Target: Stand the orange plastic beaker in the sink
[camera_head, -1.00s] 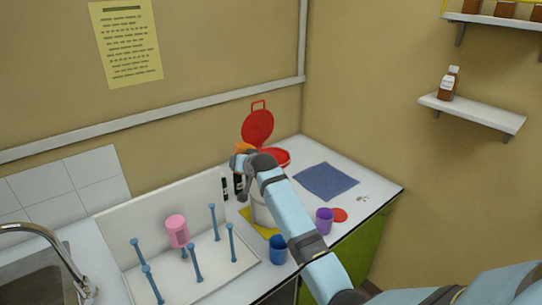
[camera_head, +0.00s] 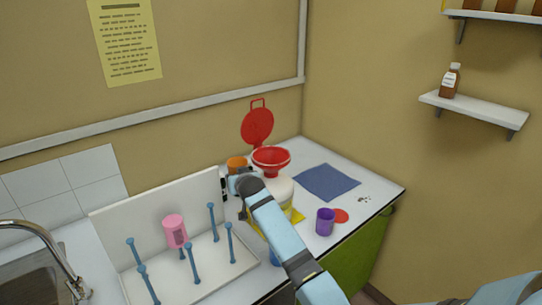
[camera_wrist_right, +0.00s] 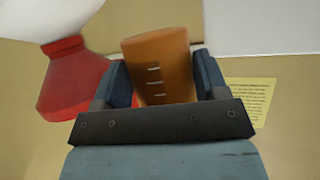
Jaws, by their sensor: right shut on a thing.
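The orange plastic beaker (camera_head: 236,163) is above the back of the counter, left of the red funnel, in the head view. My right gripper (camera_head: 235,176) is shut on it. In the right wrist view the orange beaker (camera_wrist_right: 158,62), with white marks on its side, sits between both fingers of my right gripper (camera_wrist_right: 162,85). The sink (camera_head: 28,278) is at the far left of the head view, only partly in frame, with its curved tap (camera_head: 50,240) over it. My left gripper is out of view.
A drying rack (camera_head: 222,268) with blue pegs and a pink beaker (camera_head: 174,229) stands between gripper and sink. The red funnel (camera_head: 271,157), on a white container (camera_head: 280,190), is close beside the gripper. A purple beaker (camera_head: 325,222) and blue cloth (camera_head: 327,182) lie right.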

